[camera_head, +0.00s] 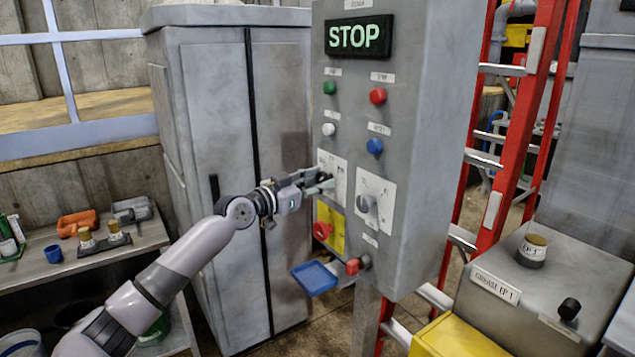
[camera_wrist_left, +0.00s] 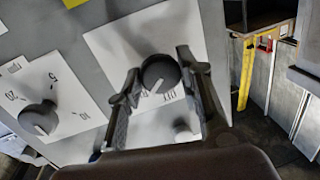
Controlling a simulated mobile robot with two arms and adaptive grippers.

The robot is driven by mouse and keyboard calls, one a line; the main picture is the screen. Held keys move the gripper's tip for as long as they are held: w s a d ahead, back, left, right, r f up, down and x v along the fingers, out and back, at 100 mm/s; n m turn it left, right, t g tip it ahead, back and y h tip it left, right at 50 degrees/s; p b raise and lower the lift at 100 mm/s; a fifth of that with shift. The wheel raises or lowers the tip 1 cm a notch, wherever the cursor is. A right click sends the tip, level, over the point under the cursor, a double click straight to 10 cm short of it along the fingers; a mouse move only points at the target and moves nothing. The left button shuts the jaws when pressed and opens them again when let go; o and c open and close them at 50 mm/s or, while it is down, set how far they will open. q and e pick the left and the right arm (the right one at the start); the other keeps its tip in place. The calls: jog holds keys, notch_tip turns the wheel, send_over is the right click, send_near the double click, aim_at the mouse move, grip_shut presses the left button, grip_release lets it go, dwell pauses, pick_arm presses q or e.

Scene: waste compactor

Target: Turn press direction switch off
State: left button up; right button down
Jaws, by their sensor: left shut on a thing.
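The grey control panel (camera_head: 432,130) stands in the middle of the head view. My left gripper (camera_head: 326,182) is at the white switch plate (camera_head: 336,162) on the panel's left half. The left wrist view shows its two fingers (camera_wrist_left: 160,92) on either side of a dark round knob (camera_wrist_left: 160,70) with a pale pointer mark, shut on it. I take this knob for the press direction switch; its label is only partly readable. The gripper hides most of the knob in the head view. My right gripper is in neither view.
A numbered dial (camera_head: 367,203) sits to the right of the held knob. Above are green, white, red and blue buttons and a lit STOP sign (camera_head: 358,37). A red button (camera_head: 322,231) on yellow is below. A blue tray (camera_head: 314,278) juts out lower. A red ladder (camera_head: 505,130) stands behind.

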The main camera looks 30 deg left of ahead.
pick_arm(q)
jog(key=shift+r+n, duration=0.1)
jog(key=shift+n, duration=0.2)
jog(key=n+p, duration=0.2)
jog(key=n, duration=0.2)
jog(key=shift+r+g, duration=0.1)
jog(key=shift+g, duration=0.3)
jog(key=n+p, duration=0.2)
jog(key=n, duration=0.2)
jog(key=shift+n+g, duration=0.3)
jog(key=shift+g, duration=0.1)
jog(key=shift+a, duration=0.1)
jog(key=o, duration=1.2)
jog(key=shift+c, duration=0.2)
